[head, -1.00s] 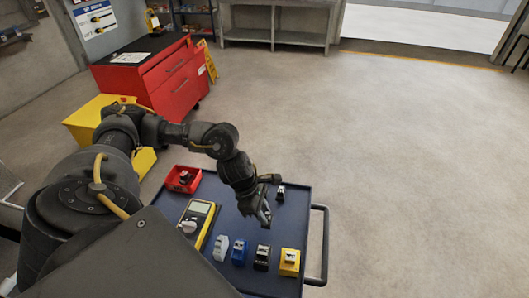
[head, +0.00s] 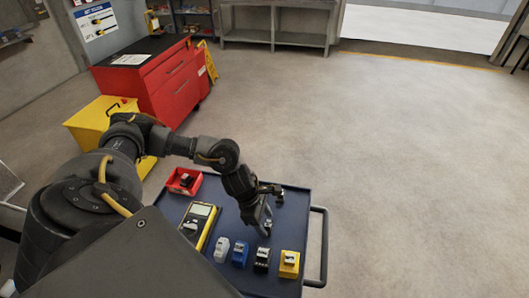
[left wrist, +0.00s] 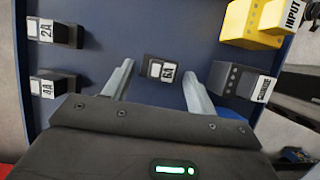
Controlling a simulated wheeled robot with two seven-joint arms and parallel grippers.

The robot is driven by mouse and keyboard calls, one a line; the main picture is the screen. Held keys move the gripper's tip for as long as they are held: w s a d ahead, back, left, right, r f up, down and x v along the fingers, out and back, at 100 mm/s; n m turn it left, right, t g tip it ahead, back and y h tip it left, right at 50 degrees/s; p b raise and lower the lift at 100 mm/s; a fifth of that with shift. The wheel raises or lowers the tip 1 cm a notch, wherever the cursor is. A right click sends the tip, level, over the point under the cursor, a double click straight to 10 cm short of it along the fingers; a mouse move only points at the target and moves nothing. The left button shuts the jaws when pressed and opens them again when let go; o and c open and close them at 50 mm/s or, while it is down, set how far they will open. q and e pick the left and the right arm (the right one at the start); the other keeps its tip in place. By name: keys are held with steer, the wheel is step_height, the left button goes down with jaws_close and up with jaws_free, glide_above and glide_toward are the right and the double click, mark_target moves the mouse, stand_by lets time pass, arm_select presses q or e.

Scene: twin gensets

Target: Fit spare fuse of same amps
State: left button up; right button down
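My left gripper (head: 264,228) is over the blue cart top, fingers pointing down. In the left wrist view its two fingers (left wrist: 158,75) are apart, with a small dark fuse block labelled 6A (left wrist: 162,70) between the tips and a gap on each side. Two similar dark blocks, labelled 2A (left wrist: 52,33) and 4A (left wrist: 53,85), lie to the left. A black block with a white label (left wrist: 240,82) stands just right of the fingers; it also shows in the head view (head: 262,258). The 6A block is hidden by the gripper in the head view. My right gripper is not in view.
On the cart (head: 292,220) are a yellow multimeter (head: 200,222), a red bin (head: 184,181) with a dark item, and white (head: 221,249), blue (head: 240,253) and yellow (head: 289,264) blocks; the yellow one reads INPUT. A red tool cabinet (head: 170,85) stands behind. Open floor lies right.

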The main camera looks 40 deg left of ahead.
arm_select(q)
steer(key=b+v, duration=0.1)
steer(key=v, duration=1.1)
steer(key=shift+b, duration=0.35)
steer(key=shift+s, duration=0.1)
